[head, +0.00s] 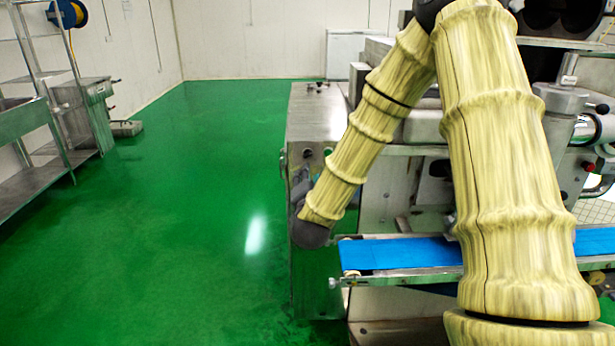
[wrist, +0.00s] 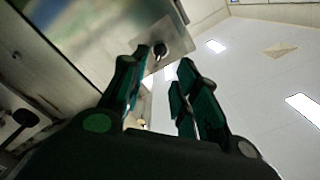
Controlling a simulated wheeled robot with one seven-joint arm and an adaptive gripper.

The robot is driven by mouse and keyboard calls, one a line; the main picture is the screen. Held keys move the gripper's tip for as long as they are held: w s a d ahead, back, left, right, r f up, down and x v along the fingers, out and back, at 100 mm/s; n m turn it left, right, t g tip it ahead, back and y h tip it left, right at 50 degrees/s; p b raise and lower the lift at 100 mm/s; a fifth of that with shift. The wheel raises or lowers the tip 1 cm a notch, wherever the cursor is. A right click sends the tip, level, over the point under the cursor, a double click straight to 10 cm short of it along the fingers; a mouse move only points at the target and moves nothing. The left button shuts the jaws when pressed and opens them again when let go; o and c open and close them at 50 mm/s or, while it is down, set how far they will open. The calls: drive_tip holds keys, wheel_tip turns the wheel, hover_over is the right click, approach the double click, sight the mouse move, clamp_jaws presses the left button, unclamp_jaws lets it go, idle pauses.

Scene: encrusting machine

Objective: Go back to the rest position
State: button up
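My gripper (wrist: 158,88) shows in the wrist view with its two dark green fingers apart and nothing between them. Behind the fingertips is a metal panel corner with a dark round knob (wrist: 160,50). The wrist view looks up toward the ceiling. In the head view my arm, in a pale yellow ribbed cover, rises at the right, bends at the top and comes down in front of the encrusting machine (head: 318,118).
The machine's blue conveyor belt (head: 400,253) lies low behind my arm. Metal shelving (head: 35,185) and a steel cabinet (head: 92,105) stand at the left. The green floor (head: 190,230) between them and the machine is clear. A white box (head: 345,48) stands by the back wall.

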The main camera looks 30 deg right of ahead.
idle(0.4)
drive_tip(key=s+a+f+n+g+y, duration=0.25)
drive_tip(key=s+a+f, duration=0.2)
drive_tip(key=f, duration=0.55)
drive_tip(key=s+a+f+n+g+y, duration=0.2)
drive_tip(key=s+a+f+n, duration=0.25)
drive_tip(key=f, duration=0.55)
drive_tip(key=s+a+f+n+g+y, duration=0.25)
drive_tip(key=s+a+f, duration=0.2)
drive_tip(key=f, duration=0.55)
drive_tip(key=s+a+f+n+g+y, duration=0.1)
drive_tip(key=s+f, duration=0.4)
drive_tip(key=s, duration=0.5)
drive_tip(key=s+a+f+n+g, duration=0.3)
drive_tip(key=s+f, duration=0.3)
drive_tip(key=s, duration=0.3)
drive_tip(key=s+a+f+n+g+y, duration=0.1)
drive_tip(key=s+a+f+g, duration=0.3)
drive_tip(key=s, duration=0.6)
drive_tip(key=shift+s+a+f+n+y, duration=0.3)
drive_tip(key=shift+s+f+n, duration=0.05)
drive_tip(key=shift+f+n, duration=0.3)
drive_tip(key=shift+d, duration=0.1)
